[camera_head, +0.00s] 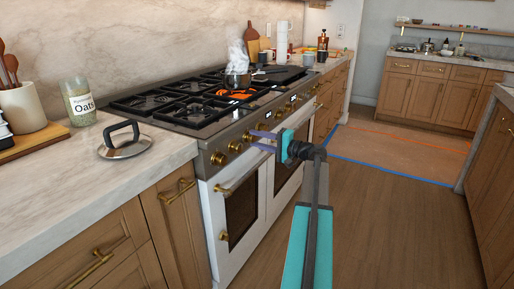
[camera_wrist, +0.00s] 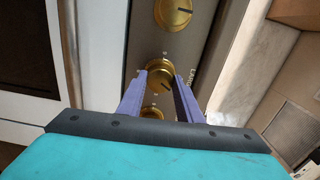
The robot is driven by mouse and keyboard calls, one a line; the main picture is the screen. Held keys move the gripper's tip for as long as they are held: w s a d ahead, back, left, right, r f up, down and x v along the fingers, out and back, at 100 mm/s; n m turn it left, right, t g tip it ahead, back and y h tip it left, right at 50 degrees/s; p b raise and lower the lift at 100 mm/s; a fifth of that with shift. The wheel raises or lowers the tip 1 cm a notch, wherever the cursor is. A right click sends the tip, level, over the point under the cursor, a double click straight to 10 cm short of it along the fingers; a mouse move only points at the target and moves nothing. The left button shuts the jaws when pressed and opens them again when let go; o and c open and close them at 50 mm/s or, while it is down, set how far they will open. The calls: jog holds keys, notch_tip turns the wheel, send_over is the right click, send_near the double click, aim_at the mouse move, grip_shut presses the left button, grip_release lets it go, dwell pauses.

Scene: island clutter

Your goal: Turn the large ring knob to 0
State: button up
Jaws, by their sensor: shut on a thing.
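The gripped brass ring knob (camera_wrist: 159,80) sits on the range's control panel, with a dark pointer line on its face. Lettering that seems to begin "LARG" is printed beside it, partly hidden. My gripper (camera_wrist: 160,72) is shut on this knob, with one purple finger on each side. In the head view my gripper (camera_head: 251,139) reaches the panel from the right, its tips at a brass knob (camera_head: 247,137). In the wrist view another brass knob (camera_wrist: 173,13) is above and one (camera_wrist: 152,112) is below, partly hidden between the fingers. The small dial marks are too blurred to read.
Oven handles (camera_head: 238,178) project below the panel. A lid (camera_head: 124,143) and an oats jar (camera_head: 79,104) rest on the left counter. The wooden floor (camera_head: 400,200) at right is clear.

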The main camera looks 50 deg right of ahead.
jog(key=n+b, duration=0.4)
jog(key=shift+f, duration=0.3)
jog(key=shift+r+n+b, duration=0.15)
jog(key=shift+n+b, duration=0.65)
jog(key=shift+n, duration=0.2)
jog(key=shift+s, duration=0.1)
jog(key=o, duration=1)
jog(key=shift+r, duration=0.1)
jog(key=shift+o, duration=0.2)
jog(key=p+v, duration=0.2)
jog(key=v, duration=1.1)
jog(key=shift+s, duration=0.4)
jog(key=shift+d, duration=0.1)
jog(key=shift+s, duration=0.1)
